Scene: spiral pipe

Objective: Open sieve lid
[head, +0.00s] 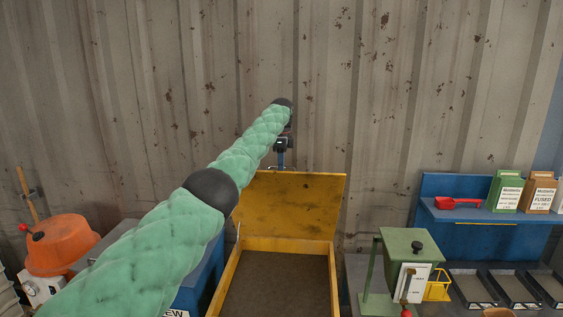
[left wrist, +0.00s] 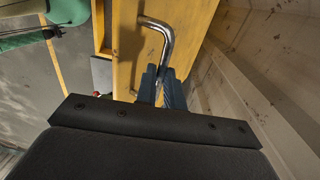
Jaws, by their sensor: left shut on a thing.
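The yellow sieve lid (head: 290,205) stands raised at the back of a yellow-framed box (head: 232,280), with its flat face toward me. The box is open and its dark inside shows. My left gripper (head: 282,158) is at the top edge of the lid, at the end of my green padded arm. In the left wrist view its dark fingers (left wrist: 158,78) are shut on the bent metal handle (left wrist: 166,38) of the lid (left wrist: 136,62). The arm hides part of the area left of the box. My right gripper is not in view.
An orange drum (head: 62,245) stands at the left, beside a blue cabinet (head: 205,270). A green machine (head: 410,248) and several dark trays (head: 472,290) are at the right. A blue shelf (head: 440,215) holds a red scoop (head: 458,203). A corrugated wall (head: 380,110) rises close behind the lid.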

